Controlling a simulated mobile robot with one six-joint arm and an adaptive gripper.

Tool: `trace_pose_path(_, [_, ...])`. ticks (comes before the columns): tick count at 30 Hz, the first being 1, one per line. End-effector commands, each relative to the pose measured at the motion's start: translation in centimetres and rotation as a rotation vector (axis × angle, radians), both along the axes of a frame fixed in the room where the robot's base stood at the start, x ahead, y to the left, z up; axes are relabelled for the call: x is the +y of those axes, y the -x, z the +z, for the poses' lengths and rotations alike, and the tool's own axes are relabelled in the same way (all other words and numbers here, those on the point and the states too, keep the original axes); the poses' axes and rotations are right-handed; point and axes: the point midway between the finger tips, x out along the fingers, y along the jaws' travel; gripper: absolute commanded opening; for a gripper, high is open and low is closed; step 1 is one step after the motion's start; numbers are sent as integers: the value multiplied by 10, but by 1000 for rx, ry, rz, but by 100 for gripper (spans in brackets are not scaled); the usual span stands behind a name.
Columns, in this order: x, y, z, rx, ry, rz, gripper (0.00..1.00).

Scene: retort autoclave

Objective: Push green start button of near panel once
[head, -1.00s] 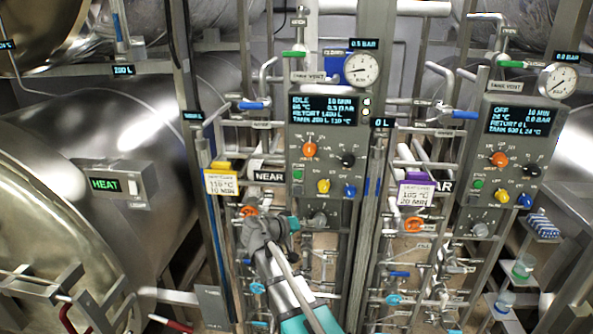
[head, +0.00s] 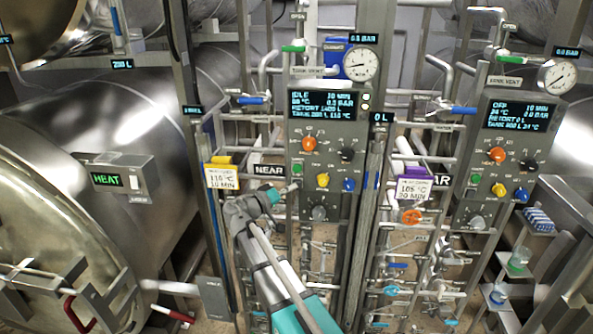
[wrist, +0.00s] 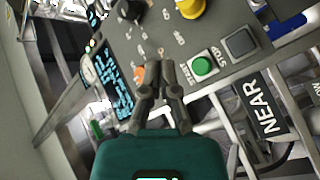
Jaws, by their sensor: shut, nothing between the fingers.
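The near panel (head: 326,206) is a grey box with a lit display, coloured knobs and a NEAR sign at its left. Its green start button (head: 297,169) is small and sits on the panel's left side. In the wrist view the green button (wrist: 202,66) is round, on a white plate marked START, beside a dark square STOP button (wrist: 240,43). My gripper (head: 293,187) is shut and empty, just below the green button in the head view. In the wrist view the shut fingertips (wrist: 167,64) lie left of the button. No contact with the button is visible.
Orange (head: 308,143), yellow (head: 322,180) and blue (head: 348,185) knobs are close by on the panel. A yellow-topped tag (head: 222,177) hangs at the left. A similar second panel (head: 518,150) stands at the right. Pipes and valves crowd below.

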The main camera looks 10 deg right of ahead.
Motion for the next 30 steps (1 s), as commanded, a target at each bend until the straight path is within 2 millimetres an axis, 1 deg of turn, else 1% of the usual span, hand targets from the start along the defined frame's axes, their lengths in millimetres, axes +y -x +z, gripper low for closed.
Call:
trace_pose_path(8, [-4,-17,0,0,-1,1,0])
trace_pose_path(24, [-20,-69,0,0,0,1,0])
trace_pose_path(30, [-24,-79,0,0,-1,1,0])
